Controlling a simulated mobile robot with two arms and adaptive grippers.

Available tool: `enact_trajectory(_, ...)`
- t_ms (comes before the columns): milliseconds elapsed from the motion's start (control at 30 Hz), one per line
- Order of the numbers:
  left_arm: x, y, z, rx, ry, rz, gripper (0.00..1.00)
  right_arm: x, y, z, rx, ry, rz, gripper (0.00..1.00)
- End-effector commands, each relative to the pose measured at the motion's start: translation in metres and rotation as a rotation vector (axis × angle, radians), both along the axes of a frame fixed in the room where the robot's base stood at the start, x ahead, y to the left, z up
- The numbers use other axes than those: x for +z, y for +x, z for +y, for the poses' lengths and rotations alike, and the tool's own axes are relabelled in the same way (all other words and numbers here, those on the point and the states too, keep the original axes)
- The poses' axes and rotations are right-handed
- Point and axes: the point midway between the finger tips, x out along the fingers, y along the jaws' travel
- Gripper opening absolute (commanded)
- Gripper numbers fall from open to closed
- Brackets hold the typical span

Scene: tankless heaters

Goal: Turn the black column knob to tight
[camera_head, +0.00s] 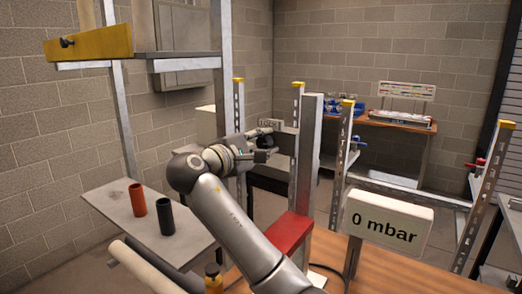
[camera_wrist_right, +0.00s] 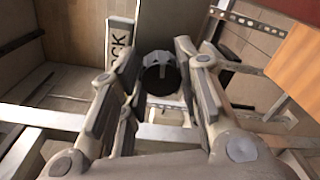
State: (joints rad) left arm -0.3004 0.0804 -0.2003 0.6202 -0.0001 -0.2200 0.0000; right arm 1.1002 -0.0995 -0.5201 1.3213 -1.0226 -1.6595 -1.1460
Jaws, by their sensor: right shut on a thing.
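The black column knob (camera_wrist_right: 160,74) shows in the right wrist view as a round dark end on a grey upright column (camera_wrist_right: 162,25). My right gripper (camera_wrist_right: 158,88) has its fingers on both sides of the knob and is shut on it. In the head view the right gripper (camera_head: 268,143) reaches to a spot left of the grey column (camera_head: 307,150). The knob cannot be made out clearly there. A pale label (camera_wrist_right: 120,43) beside the column reads partly "CK". My left gripper is not in view.
A display (camera_head: 387,221) reads "0 mbar" at the right. A red block (camera_head: 287,234) sits near the column base. An orange cylinder (camera_head: 138,200) and a dark cylinder (camera_head: 165,216) stand on a grey shelf (camera_head: 108,203). A workbench (camera_head: 425,125) stands against the back wall.

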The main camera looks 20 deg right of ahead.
Motion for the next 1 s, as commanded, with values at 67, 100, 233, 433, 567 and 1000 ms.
enact_trajectory(67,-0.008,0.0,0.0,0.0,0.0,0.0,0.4,-0.004,0.0,0.001,0.001,0.046,-0.055,0.07)
enact_trajectory(100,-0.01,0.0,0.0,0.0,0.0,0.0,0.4,-0.004,0.0,0.001,0.0,0.069,-0.084,0.07)
enact_trajectory(233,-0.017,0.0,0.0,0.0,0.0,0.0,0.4,-0.004,0.0,0.0,0.0,0.139,-0.173,0.07)
enact_trajectory(433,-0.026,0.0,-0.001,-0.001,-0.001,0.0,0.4,-0.004,-0.001,0.0,0.0,0.23,-0.289,0.07)
enact_trajectory(567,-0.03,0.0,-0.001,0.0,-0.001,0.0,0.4,-0.004,-0.001,0.0,-0.001,0.274,-0.346,0.07)
enact_trajectory(1000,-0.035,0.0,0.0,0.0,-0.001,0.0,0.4,-0.003,-0.001,0.0,-0.003,0.337,-0.425,0.07)
